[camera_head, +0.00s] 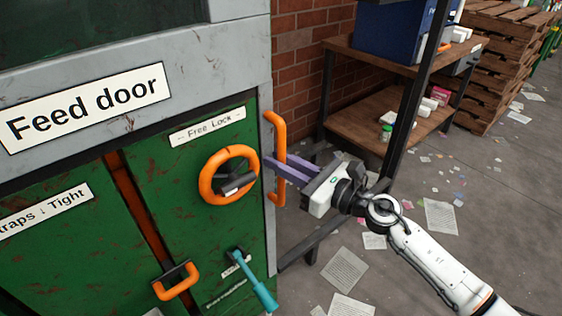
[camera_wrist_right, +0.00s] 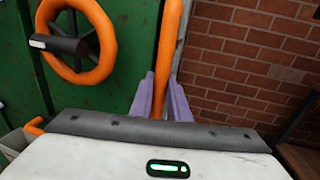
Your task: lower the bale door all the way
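The green machine front carries a grey panel with a "Feed door" label (camera_head: 85,105). No label naming a bale door shows. Below it is a green door panel (camera_head: 165,170) with an orange handwheel (camera_head: 229,174) under a "Free Lock" label. An upright orange bar handle (camera_head: 277,125) sits on the panel's right edge; it also shows in the right wrist view (camera_wrist_right: 172,35). My right gripper (camera_head: 272,167) is at this handle, its purple fingers (camera_wrist_right: 165,95) on both sides of the bar with little gap, apparently shut on it. My left gripper is not in view.
A teal lever (camera_head: 255,285) and an orange lower handle (camera_head: 177,281) sit low on the machine. A wooden shelf (camera_head: 365,120) with a blue bin (camera_head: 395,30) stands right, beside a brick wall. Papers (camera_head: 345,268) litter the floor.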

